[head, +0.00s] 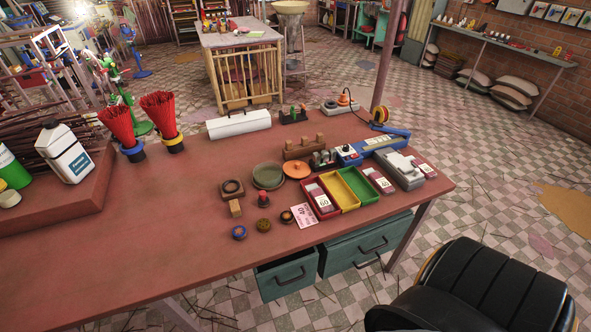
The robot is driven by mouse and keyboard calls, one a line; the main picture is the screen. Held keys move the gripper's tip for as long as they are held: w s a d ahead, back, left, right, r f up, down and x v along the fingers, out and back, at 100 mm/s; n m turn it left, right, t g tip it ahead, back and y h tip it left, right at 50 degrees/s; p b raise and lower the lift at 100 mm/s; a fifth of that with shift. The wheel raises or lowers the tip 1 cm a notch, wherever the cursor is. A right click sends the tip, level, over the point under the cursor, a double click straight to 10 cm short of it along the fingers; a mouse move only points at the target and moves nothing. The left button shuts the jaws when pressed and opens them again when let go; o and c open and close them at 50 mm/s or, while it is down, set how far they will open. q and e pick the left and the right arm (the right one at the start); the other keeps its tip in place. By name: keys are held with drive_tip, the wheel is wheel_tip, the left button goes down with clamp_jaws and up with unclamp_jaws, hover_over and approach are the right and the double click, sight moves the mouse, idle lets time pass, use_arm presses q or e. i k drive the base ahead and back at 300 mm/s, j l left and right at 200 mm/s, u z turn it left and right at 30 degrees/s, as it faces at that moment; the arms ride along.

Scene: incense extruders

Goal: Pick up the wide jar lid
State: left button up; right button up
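No thing in the head view is plainly marked as the wide jar lid. An orange round disc (297,169) with a small raised middle lies on the red-brown table (150,270); it looks like a lid. A wider grey-green round dish or lid (268,176) lies just left of it. Three small round lids or caps lie nearer the front edge: a blue-rimmed one (239,232), an olive one (263,225) and a dark brown one (287,216). Neither of my grippers is in view.
Red, yellow and green bins (345,190) stand right of the discs. A wooden block with a dark ring (232,188), a red-topped stamp (263,198) and a pink card (304,215) are close by. Teal drawers (287,275) hang below the front edge. The table's left-middle is clear.

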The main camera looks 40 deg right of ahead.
sight(294, 169)
drive_tip(key=k+l+u, duration=0.15)
drive_tip(key=l, duration=0.45)
drive_tip(key=k+l+u, duration=0.15)
drive_tip(key=k+l, duration=0.25)
drive_tip(key=l, duration=0.15)
drive_tip(key=k+l+u, duration=0.1)
drive_tip(key=k+l, duration=0.25)
drive_tip(key=l, duration=0.15)
drive_tip(key=k+l+u, duration=0.15)
drive_tip(key=k+l, duration=0.2)
drive_tip(key=l, duration=0.15)
